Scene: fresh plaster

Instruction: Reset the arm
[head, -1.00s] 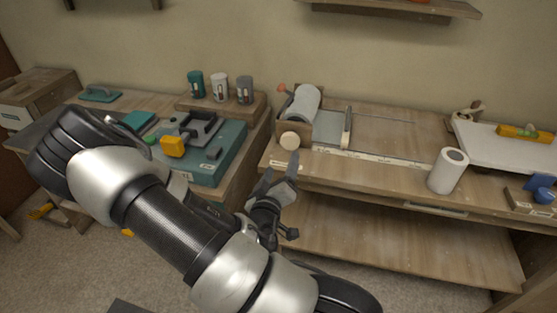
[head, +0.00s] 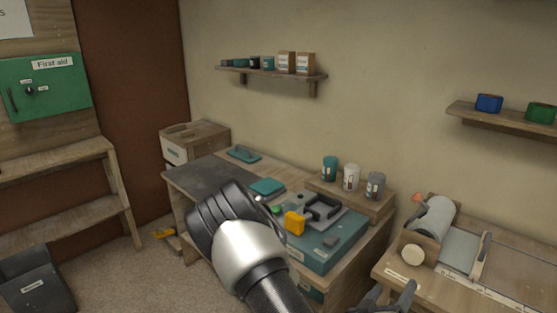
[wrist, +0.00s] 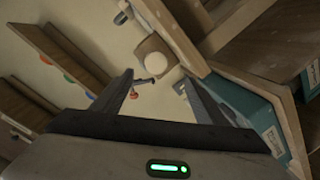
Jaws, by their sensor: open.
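My gripper shows in the wrist view (wrist: 160,92) with its two fingers spread apart and nothing between them. In the head view only the tips of my gripper (head: 393,294) show at the bottom edge, just left of the right bench. My arm crosses the lower middle of the head view in front of the left bench. In the wrist view, a pale round knob on a wooden block (wrist: 162,58) lies beyond the fingers, apart from them.
Several cups stand on a riser (head: 345,197). The right bench (head: 405,284) holds a paper roll (head: 433,222). A green first aid cabinet (head: 45,88) hangs left.

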